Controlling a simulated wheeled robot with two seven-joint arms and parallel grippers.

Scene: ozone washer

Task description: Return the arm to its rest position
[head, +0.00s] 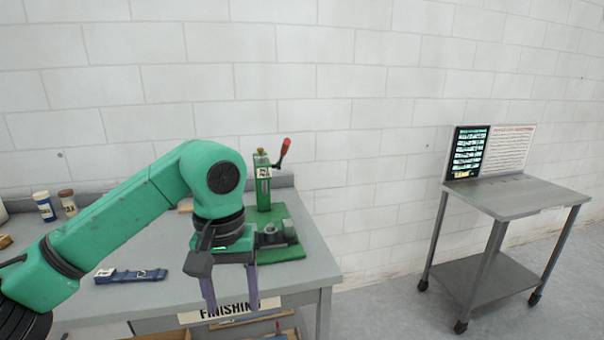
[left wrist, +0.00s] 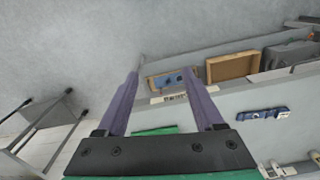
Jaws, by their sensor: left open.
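My left arm (head: 110,225) is green and reaches in from the left over the grey workbench (head: 130,308). Its wrist bends down near the bench's right front corner. My left gripper (head: 232,304) points downward with two purple fingers spread apart and nothing between them. In the left wrist view the same fingers (left wrist: 158,72) are apart, with floor and part of the bench front behind them. My right gripper does not show in either view.
A green press with a red handle (head: 283,152) stands on the bench just behind my wrist. A blue strap-like item (head: 130,276) lies on the bench, and cans (head: 44,206) stand at the back left. A wheeled metal cart (head: 515,194) stands at right, with open floor between.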

